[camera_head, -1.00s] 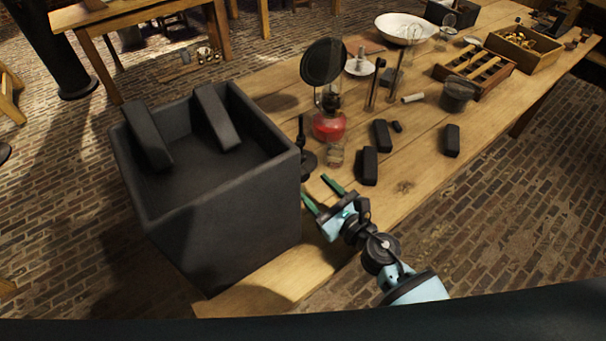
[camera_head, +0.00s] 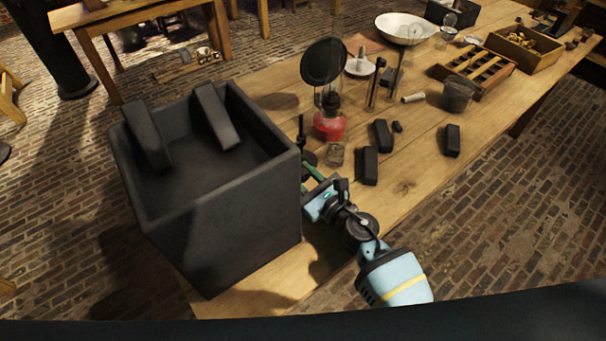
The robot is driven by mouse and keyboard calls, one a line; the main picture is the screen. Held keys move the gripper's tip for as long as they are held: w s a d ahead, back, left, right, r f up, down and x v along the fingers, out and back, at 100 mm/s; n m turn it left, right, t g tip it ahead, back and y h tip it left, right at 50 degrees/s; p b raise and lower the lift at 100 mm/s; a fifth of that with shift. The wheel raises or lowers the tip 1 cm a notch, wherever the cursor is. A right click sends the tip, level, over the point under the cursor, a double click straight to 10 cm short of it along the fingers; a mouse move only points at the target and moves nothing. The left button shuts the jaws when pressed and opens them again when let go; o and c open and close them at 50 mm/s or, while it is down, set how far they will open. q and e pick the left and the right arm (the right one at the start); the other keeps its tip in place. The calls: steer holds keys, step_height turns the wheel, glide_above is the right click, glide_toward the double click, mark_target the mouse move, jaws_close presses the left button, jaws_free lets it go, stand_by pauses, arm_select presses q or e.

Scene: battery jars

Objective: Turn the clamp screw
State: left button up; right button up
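My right gripper (camera_head: 308,178) has green fingers and reaches up and left over the front of the wooden table, close beside the large dark box. Its fingers look apart, with one partly hidden by the box's edge. A small black upright piece with a dark base (camera_head: 303,140) stands just beyond the fingertips; it may be the clamp with its screw, but it is too small to tell. I cannot tell whether the fingers touch it. My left gripper is not in view.
The dark open box (camera_head: 225,225) holds two dark slabs. A red lamp (camera_head: 329,124) and a small glass jar (camera_head: 335,155) stand beyond the gripper. Several black blocks (camera_head: 370,166) lie to the right. A wooden rack (camera_head: 470,95) and white bowl (camera_head: 400,22) are farther back.

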steer(key=c, duration=0.3)
steer(key=m, duration=0.3)
steer(key=shift+m, duration=1.9)
steer(key=o, duration=1)
steer(key=shift+c, duration=0.2)
